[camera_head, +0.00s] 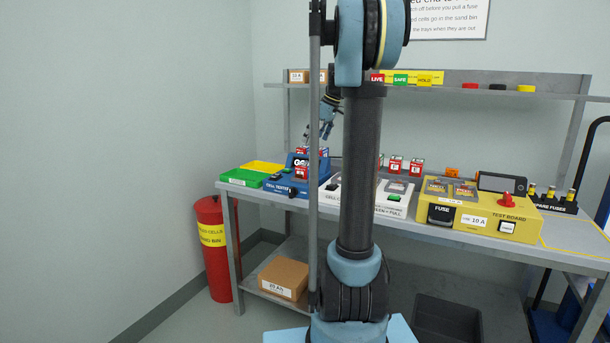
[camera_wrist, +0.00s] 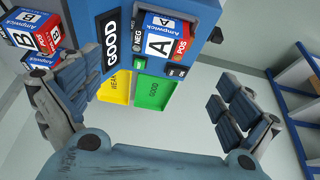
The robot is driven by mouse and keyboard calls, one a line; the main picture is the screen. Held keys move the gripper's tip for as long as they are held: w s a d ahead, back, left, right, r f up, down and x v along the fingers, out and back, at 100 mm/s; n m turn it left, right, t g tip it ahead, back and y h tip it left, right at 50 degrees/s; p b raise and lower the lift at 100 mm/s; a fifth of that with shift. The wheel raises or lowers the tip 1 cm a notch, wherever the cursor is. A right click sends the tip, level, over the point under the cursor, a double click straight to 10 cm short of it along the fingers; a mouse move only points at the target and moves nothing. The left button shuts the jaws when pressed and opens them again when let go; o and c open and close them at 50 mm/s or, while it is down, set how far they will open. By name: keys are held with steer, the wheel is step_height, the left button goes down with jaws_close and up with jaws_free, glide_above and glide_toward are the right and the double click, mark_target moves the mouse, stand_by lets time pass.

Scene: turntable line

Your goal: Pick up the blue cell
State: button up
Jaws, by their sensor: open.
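A cell marked A (camera_wrist: 160,42) sits at the blue cell tester (camera_wrist: 92,20), beside its GOOD display, in the wrist view. It has a white label, blue and red faces and a POS mark. Two cells marked B, one of them in full view (camera_wrist: 30,38), stand at the upper left, also red, white and blue. The tester (camera_head: 283,186) is on the bench in the head view, with a cell (camera_head: 301,173) by its display. My gripper (camera_wrist: 150,90) is open and empty, its fingers spread apart below cell A in the picture. It also shows above the bench (camera_head: 323,132).
A green GOOD tray (camera_wrist: 153,92) and a yellow tray (camera_wrist: 115,88) lie beside the tester. A white tester (camera_head: 395,197) and yellow fuse board (camera_head: 480,215) stand to its right. A shelf (camera_head: 500,92) runs above the bench. A red bin (camera_head: 214,262) stands at left.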

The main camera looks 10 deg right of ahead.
mark_target(306, 164)
steer(key=x, duration=1.1)
steer(key=shift+d+f, duration=0.1)
steer(key=shift+d, duration=0.1)
steer(key=c, duration=1.7)
